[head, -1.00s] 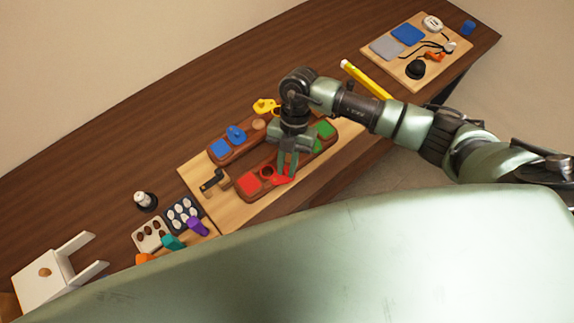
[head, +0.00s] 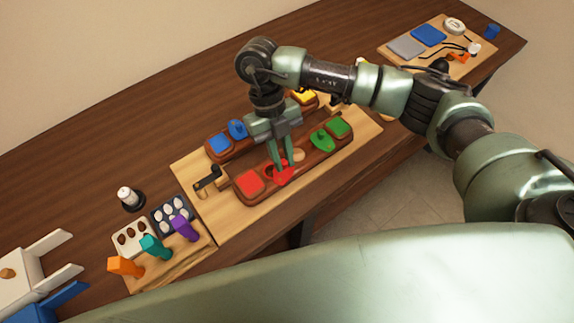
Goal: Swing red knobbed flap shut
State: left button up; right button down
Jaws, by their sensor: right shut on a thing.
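The red flap (head: 284,176) is on the front dark wooden block (head: 310,158), to the right of a red square (head: 249,181) and beside a red-rimmed opening (head: 268,169). My right gripper (head: 283,165) comes down from above and is shut at the red flap, apparently on its knob. The fingers hide the knob and part of the opening, so I cannot tell the flap's exact angle. My left gripper is not in view.
A green flap (head: 322,140) and green square (head: 338,127) are on the same block. The rear block has a blue flap (head: 238,130) and yellow square (head: 304,97). A black latch (head: 208,178) lies left, near upright coloured pieces (head: 155,247).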

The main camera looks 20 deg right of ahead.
aim_at(275, 170)
jog(key=n+b, duration=0.2)
jog(key=a+n+h+b, duration=0.1)
jog(key=n+b, duration=0.1)
jog(key=b, duration=0.1)
jog(key=a+n+t+h+b, duration=0.1)
jog(key=n+b, duration=0.1)
jog(key=shift+w+f+b, duration=0.2)
jog(key=shift+w+b, duration=0.05)
jog(key=shift+b, duration=0.1)
jog(key=n+b, duration=0.1)
jog(key=a+n+t+b, duration=0.1)
jog(key=n, duration=0.1)
jog(key=shift+s+r+h, duration=0.1)
jog(key=shift+h, duration=0.3)
jog(key=shift+s+a+r+n+t+b, duration=0.1)
jog(key=shift+a+n+t+b, duration=0.15)
jog(key=shift+n+b, duration=0.55)
jog(key=c, duration=1.4)
grip_release()
jog(key=shift+o, duration=0.2)
jog(key=v, duration=0.8)
jog(key=shift+b, duration=0.3)
